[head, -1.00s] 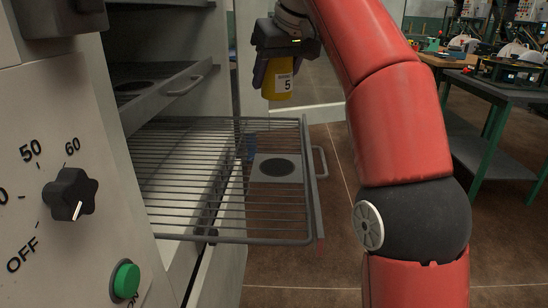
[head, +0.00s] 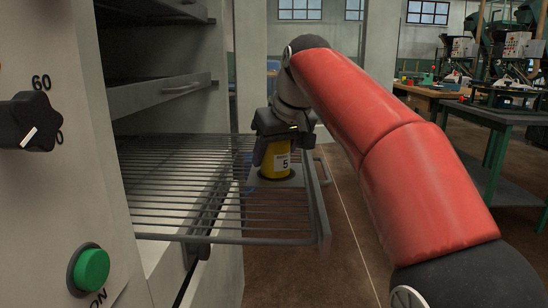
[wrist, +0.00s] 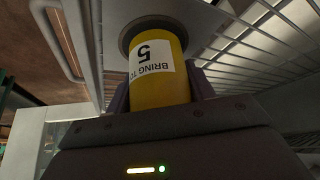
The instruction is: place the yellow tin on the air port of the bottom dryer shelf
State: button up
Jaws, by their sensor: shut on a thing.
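The yellow tin (head: 274,172) has a white label with a 5 and stands upright in my gripper (head: 274,156), which is shut on its sides. The bottom dryer shelf (head: 185,225) is a pulled-out wire rack with a pale plate (head: 294,180) near its outer end. The tin's lower end is over the dark round air port (head: 261,177) in that plate and hides most of it. In the wrist view the tin (wrist: 158,85) lines up with the dark port (wrist: 128,38); whether it touches cannot be told.
A higher shelf (head: 160,92) with a handle is above the rack, inside the dryer. The dryer's front panel (head: 60,190) with a black knob and green button is at the left. Work tables (head: 490,115) stand at the far right.

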jog(key=shift+f, duration=0.1)
jog(key=o, duration=1)
jog(key=shift+o, duration=0.2)
jog(key=shift+r, duration=0.25)
jog(key=p+v, duration=0.4)
jog(key=v, duration=0.8)
jog(key=shift+f, duration=0.1)
